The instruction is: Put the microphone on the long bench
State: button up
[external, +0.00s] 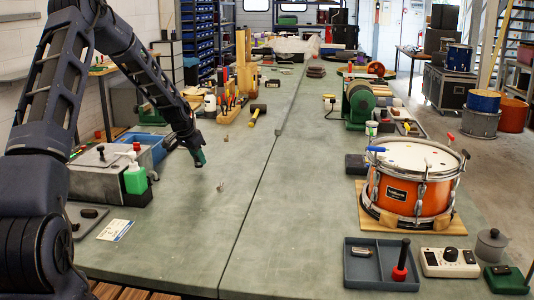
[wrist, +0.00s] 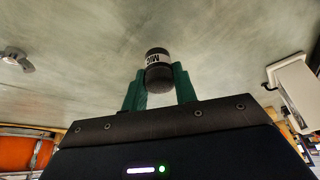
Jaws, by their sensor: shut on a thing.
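The microphone (wrist: 158,70) is a short dark cylinder with a white band lettered "MIC". It sits between the two green fingers of my gripper (wrist: 159,90) in the wrist view, and the gripper is shut on it. In the external view my gripper (external: 199,157) points down over the left half of the long bench (external: 185,235), to the right of the green bottle. I cannot make out the microphone there, and the gap between it and the bench top is unclear. The bench has a worn grey-green top with a long seam.
A small metal piece (external: 221,186) lies on the bench just in front of my gripper. A green bottle (external: 135,178) and a grey box (external: 98,178) stand to the left. An orange drum (external: 398,192) and a grey tray (external: 358,282) are at right. The middle front is clear.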

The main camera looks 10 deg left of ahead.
jog(key=shift+f, duration=0.8)
jog(key=shift+f, duration=0.15)
jog(key=o, duration=1)
jog(key=shift+c, duration=0.2)
